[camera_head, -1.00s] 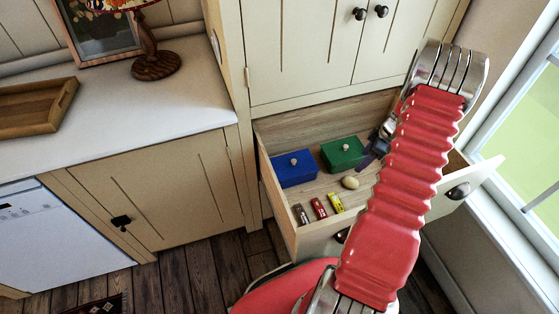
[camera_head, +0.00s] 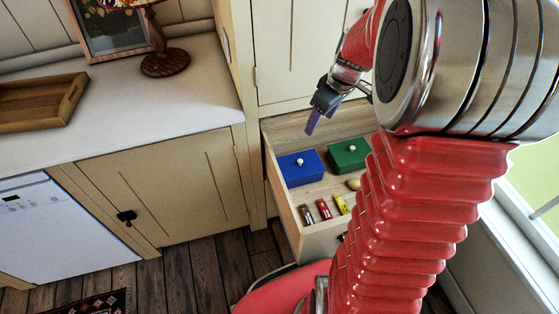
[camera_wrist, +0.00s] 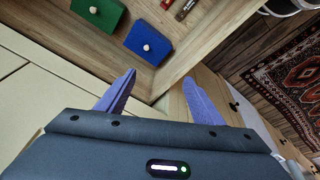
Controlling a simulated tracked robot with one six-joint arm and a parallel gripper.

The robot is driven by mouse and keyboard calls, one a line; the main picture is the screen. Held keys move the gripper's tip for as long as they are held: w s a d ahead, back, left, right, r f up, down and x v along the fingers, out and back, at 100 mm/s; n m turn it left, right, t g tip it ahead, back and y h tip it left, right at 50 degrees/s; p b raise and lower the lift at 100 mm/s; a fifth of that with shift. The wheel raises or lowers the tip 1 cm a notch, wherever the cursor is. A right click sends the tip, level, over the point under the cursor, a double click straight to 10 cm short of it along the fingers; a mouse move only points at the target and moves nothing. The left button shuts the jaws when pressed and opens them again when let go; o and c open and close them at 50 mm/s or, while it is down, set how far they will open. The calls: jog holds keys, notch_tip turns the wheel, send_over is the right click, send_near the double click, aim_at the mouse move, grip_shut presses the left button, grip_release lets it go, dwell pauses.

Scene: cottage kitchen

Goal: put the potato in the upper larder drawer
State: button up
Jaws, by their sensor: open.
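The potato (camera_head: 354,184) is a small pale oval lying in the open upper larder drawer (camera_head: 287,205), partly hidden by my arm in the head view. It does not show in the wrist view. My gripper (camera_head: 312,122) is open and empty, raised above the back left of the drawer with its purple fingers pointing down. In the wrist view the fingers of my gripper (camera_wrist: 160,88) are spread apart, with the drawer's wooden corner beyond them.
The drawer also holds a blue box (camera_head: 301,168), a green box (camera_head: 347,154) and several small coloured items (camera_head: 323,208). Larder doors (camera_head: 290,50) rise behind it. A counter (camera_head: 140,110) with a wooden tray (camera_head: 45,103) and a lamp (camera_head: 163,63) stands left.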

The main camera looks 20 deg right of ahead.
jog(key=s+a+r+m, duration=0.1)
jog(key=s+a+r, duration=0.25)
jog(key=a, duration=0.25)
jog(key=s+a+r+m, duration=0.1)
jog(key=s+a+r, duration=0.2)
jog(key=a+r, duration=0.3)
jog(key=s+a+r+m+t, duration=0.1)
jog(key=s+a+m+t, duration=0.1)
jog(key=s+a, duration=0.6)
jog(key=s, duration=0.3)
jog(key=shift+s+a+r+m+h, duration=0.15)
jog(key=shift+a+r+m+h, duration=0.15)
jog(key=shift+r+h, duration=0.1)
